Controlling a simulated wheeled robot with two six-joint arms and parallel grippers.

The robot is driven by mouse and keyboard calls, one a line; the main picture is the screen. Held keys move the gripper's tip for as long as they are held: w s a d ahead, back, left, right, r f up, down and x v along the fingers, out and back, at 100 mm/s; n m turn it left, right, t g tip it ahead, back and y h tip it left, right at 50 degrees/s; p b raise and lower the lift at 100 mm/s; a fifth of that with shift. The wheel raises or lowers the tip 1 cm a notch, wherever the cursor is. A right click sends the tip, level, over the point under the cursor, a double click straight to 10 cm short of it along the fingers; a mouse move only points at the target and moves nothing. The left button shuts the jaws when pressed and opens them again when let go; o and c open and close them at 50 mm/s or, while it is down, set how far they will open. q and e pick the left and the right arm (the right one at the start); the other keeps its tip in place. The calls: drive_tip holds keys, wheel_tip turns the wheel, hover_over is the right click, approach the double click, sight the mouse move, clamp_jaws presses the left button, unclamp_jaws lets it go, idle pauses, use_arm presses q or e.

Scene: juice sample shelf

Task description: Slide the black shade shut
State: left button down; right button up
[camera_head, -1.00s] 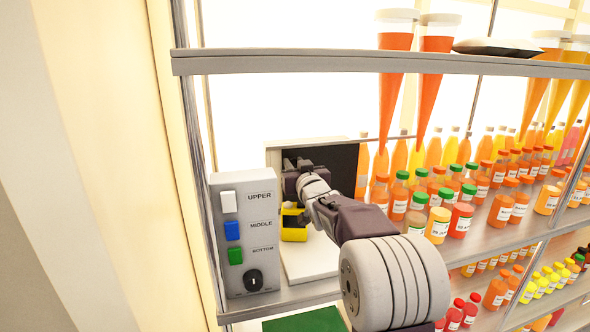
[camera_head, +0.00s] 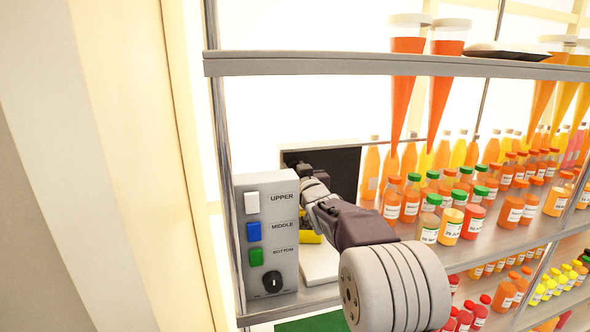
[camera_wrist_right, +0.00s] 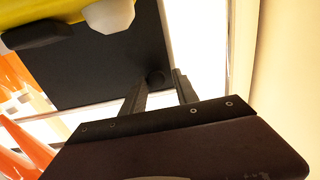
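The black shade (camera_head: 345,166) is a flat dark panel on the upper shelf, behind the control box. In the right wrist view it is a large black sheet (camera_wrist_right: 105,55) with a small round black knob (camera_wrist_right: 155,78) near its edge. My right gripper (camera_head: 303,168) reaches to the shade's left part in the head view. In the wrist view its two fingers (camera_wrist_right: 160,78) stand apart, with the knob between or just beyond the tips. Contact with the knob cannot be made out. My left gripper is not in view.
The grey control box (camera_head: 270,225) with white, blue and green buttons and a knob stands at left, close to my right arm. A yellow object (camera_head: 309,237) sits below the shade, partly hidden. Juice bottles (camera_head: 412,200) crowd the shelf at right. A shelf board (camera_head: 390,63) runs above.

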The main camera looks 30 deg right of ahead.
drive_tip(key=shift+d, duration=0.1)
drive_tip(key=shift+r, duration=0.15)
idle(0.3)
drive_tip(key=shift+r, duration=0.4)
drive_tip(key=s+d+r+p, duration=0.5)
drive_tip(key=s+r+p, duration=0.2)
drive_tip(key=s+r, duration=0.3)
drive_tip(key=shift+s+d, duration=0.15)
drive_tip(key=shift+d, duration=0.1)
drive_tip(key=shift+f, duration=0.15)
